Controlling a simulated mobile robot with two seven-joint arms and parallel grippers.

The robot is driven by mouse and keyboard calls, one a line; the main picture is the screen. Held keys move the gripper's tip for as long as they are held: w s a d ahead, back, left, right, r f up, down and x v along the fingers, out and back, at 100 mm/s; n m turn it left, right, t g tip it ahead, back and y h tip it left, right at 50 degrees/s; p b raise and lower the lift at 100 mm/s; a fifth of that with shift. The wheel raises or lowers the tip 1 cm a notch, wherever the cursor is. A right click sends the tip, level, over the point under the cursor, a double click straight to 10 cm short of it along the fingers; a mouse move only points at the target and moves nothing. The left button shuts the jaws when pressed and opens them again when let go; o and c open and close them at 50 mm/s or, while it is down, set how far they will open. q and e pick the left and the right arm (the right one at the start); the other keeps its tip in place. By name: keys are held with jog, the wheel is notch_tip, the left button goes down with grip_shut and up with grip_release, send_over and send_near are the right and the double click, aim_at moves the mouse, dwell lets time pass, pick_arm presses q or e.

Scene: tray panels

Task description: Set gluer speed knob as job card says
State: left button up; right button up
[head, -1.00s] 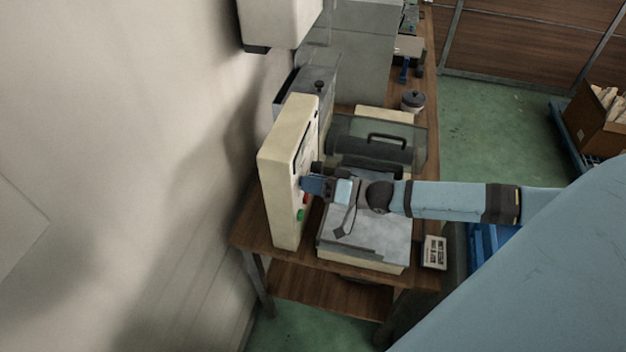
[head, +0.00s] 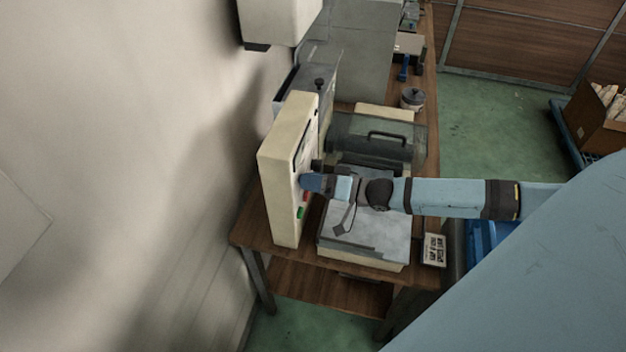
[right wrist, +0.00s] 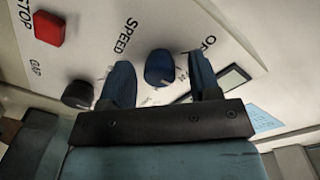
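The gluer's cream control panel (head: 285,190) stands upright on the wooden bench. In the right wrist view the panel face carries a blue knob (right wrist: 160,68) beside the word SPEED. My right gripper (right wrist: 161,78) is open, with one finger on each side of the blue knob. Gaps show between knob and fingers; I cannot tell how deep the fingers reach. In the head view my right gripper (head: 311,182) is at the panel face and hides the knob. My left gripper is out of view.
A black GAP knob (right wrist: 78,94) sits close outside the left finger. A red STOP button (right wrist: 48,28) is at upper left. The gluer's clear cover with handle (head: 388,137) is behind my arm.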

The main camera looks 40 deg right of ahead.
jog(key=b+v, duration=0.1)
jog(key=v, duration=1.2)
jog(key=shift+s+d, duration=0.25)
jog(key=shift+s, duration=0.05)
dwell(0.3)
